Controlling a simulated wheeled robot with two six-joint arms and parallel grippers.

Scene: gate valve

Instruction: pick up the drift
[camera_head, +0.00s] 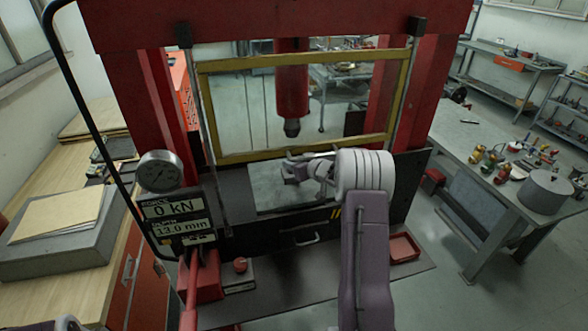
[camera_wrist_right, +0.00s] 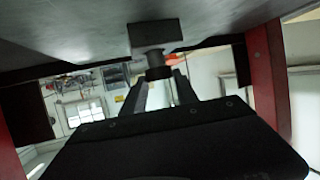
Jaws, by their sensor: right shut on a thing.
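My right gripper (camera_head: 292,170) reaches in under the yellow-framed guard, above the grey plate on the press bed. Its fingers are closed together in the head view, and the held thing hardly shows there. In the right wrist view a short dark cylinder, which I take for the drift (camera_wrist_right: 157,68), sits between the two fingertips (camera_wrist_right: 162,85). A dark square patch or block (camera_wrist_right: 155,34) lies against the grey surface beside it; I cannot tell whether they touch. Only a bit of my left arm shows at the bottom left corner.
The red ram (camera_head: 292,90) hangs above my right gripper. The yellow guard frame (camera_head: 300,155) and red posts (camera_head: 165,105) stand close around it. A pressure gauge (camera_head: 160,171) is at left. A red tray (camera_head: 402,248) lies at right. A workbench (camera_head: 490,130) holds a pot and small items.

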